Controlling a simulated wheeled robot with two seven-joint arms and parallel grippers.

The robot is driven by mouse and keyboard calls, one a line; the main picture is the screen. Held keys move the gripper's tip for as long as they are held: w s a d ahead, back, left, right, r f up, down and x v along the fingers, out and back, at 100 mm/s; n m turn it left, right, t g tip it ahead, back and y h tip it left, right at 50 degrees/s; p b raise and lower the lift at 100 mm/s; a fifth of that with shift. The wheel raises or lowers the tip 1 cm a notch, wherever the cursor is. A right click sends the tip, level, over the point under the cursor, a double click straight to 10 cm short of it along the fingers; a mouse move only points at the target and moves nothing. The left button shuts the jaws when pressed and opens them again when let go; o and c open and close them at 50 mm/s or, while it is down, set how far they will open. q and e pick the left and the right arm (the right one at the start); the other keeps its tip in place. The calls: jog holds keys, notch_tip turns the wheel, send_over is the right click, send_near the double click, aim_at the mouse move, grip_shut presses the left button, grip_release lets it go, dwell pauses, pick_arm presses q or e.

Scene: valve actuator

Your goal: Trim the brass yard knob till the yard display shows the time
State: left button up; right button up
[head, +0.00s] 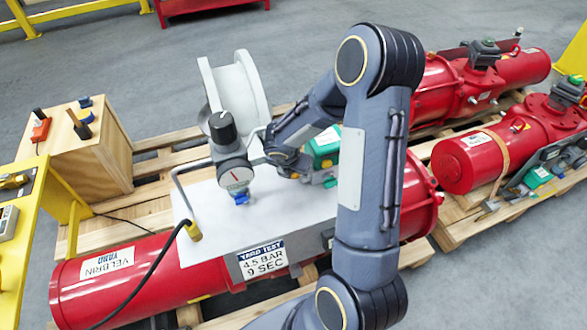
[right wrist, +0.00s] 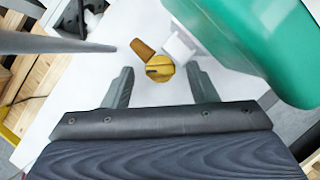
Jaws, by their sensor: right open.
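The brass knob (right wrist: 160,68) shows in the right wrist view as a yellow round face with a slot, beside a brown-gold stub (right wrist: 143,48) and a white block (right wrist: 179,47). My right gripper (right wrist: 160,72) is open, its two fingers on either side of the knob in the picture; I cannot tell whether they touch it. In the head view my right arm reaches over the white plate, and the knob is not clear there. A sign (head: 263,260) reads "YARD TEST 4.5 BAR 9 SEC". No readable time display shows. My left gripper is not in view.
A round gauge (head: 236,176) with a black-topped knob (head: 222,127) stands on the white plate (head: 215,215). A green housing (right wrist: 265,40) is close to the right finger. A red cylinder (head: 130,275) lies beneath; a wooden box (head: 95,150) is at left.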

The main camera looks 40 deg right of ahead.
jog(key=shift+r, duration=0.1)
jog(key=p+v, duration=0.1)
jog(key=v, duration=0.6)
jog(key=shift+r, duration=0.3)
jog(key=shift+a, duration=0.1)
